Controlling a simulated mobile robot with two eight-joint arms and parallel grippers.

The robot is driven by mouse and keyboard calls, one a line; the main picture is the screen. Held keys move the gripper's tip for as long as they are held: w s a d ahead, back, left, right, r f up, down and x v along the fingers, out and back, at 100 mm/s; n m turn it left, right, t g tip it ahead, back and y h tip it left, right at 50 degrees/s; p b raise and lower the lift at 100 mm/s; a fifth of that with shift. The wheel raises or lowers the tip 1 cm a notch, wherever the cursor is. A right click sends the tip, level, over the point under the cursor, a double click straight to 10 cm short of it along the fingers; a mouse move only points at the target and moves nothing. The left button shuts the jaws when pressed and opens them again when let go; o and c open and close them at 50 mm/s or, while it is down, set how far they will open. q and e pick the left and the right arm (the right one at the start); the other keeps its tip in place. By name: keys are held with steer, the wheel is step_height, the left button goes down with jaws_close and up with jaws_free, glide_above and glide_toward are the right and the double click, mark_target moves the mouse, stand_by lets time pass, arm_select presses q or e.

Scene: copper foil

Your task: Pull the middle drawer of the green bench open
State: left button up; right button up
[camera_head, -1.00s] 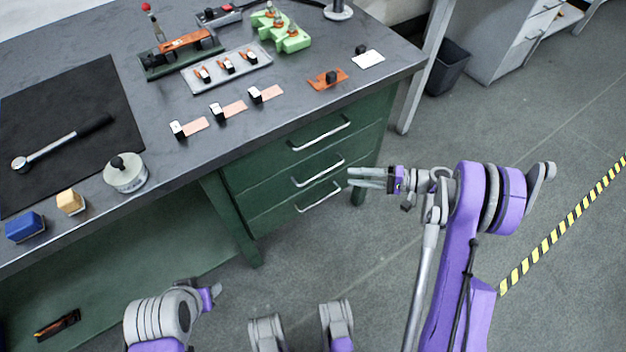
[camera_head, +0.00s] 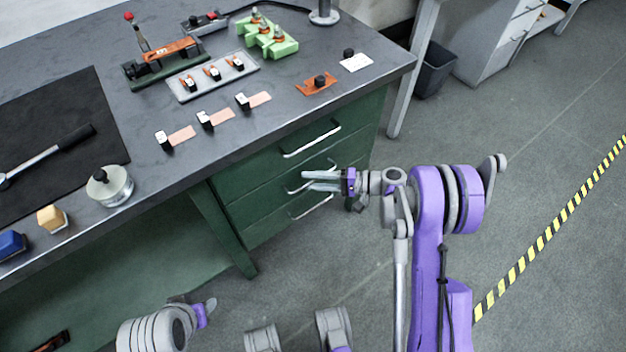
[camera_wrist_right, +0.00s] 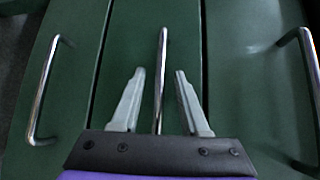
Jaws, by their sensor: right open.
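The green bench (camera_head: 196,228) has a stack of three drawers with silver bar handles, all looking closed. The middle drawer (camera_head: 252,203) has its handle partly hidden by my right gripper (camera_head: 308,180) in the head view. In the right wrist view, the middle drawer handle (camera_wrist_right: 161,75) stands between the two open fingers of that gripper (camera_wrist_right: 155,74), with a gap on each side. My left gripper (camera_head: 207,312) is low at the left, away from the drawers; its jaws are too unclear to read.
The top drawer handle (camera_head: 312,140) is just above my right gripper and the bottom drawer handle (camera_head: 312,207) just below. Small parts and fixtures lie on the grey benchtop (camera_head: 240,140). A dark bin (camera_head: 436,68) stands beyond the bench. Floor before the drawers is clear.

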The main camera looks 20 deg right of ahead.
jaws_close()
stand_by(1.4)
